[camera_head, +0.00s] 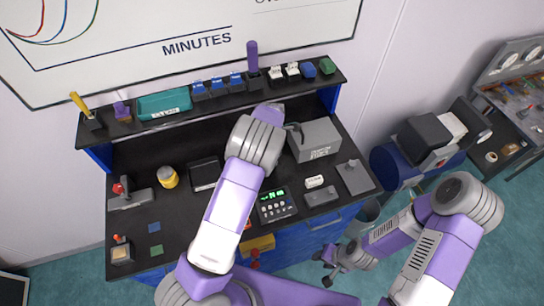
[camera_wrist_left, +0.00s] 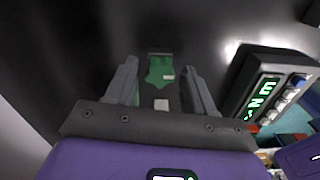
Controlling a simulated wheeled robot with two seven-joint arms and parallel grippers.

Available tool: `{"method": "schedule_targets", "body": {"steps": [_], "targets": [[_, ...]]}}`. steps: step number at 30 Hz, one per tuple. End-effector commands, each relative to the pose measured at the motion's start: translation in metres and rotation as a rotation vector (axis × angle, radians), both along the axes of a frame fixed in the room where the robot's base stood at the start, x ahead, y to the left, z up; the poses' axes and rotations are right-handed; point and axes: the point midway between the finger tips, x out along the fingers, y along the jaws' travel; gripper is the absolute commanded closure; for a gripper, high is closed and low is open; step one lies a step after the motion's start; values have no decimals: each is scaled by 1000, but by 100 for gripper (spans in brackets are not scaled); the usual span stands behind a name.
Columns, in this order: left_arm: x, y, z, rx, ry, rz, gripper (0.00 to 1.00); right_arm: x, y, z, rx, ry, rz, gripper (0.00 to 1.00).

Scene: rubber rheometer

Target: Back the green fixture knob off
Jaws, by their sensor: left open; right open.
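A green piece (camera_wrist_left: 160,70), which looks like the fixture knob, sits against a dark surface in the left wrist view. It lies between and just beyond the fingertips of my left gripper (camera_wrist_left: 159,80). These fingers are apart, and no contact with the green piece shows. A small pale block (camera_wrist_left: 161,104) shows just below it. In the head view my left arm hides this spot and its gripper. My right gripper (camera_head: 328,270) is open and empty, low in front of the bench at the right.
The black bench (camera_head: 190,225) holds a controller with a green display (camera_head: 275,205), a grey box (camera_head: 315,140) and a yellow jar (camera_head: 168,177). A shelf behind carries a teal tray (camera_head: 164,104) and several small items. The controller stands right of my left gripper.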

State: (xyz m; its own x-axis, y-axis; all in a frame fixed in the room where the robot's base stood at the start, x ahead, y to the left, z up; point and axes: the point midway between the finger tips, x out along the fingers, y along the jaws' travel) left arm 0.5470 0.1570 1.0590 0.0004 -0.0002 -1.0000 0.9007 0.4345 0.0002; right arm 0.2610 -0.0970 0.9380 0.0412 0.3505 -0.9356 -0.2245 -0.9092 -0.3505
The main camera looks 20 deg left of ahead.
Motion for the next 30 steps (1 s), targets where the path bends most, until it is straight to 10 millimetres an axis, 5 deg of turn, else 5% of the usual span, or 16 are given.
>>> {"method": "schedule_targets", "body": {"steps": [30], "targets": [[0, 0, -1, 0, 0, -1011, 47, 0, 0, -25, 0, 0, 0, 57]]}}
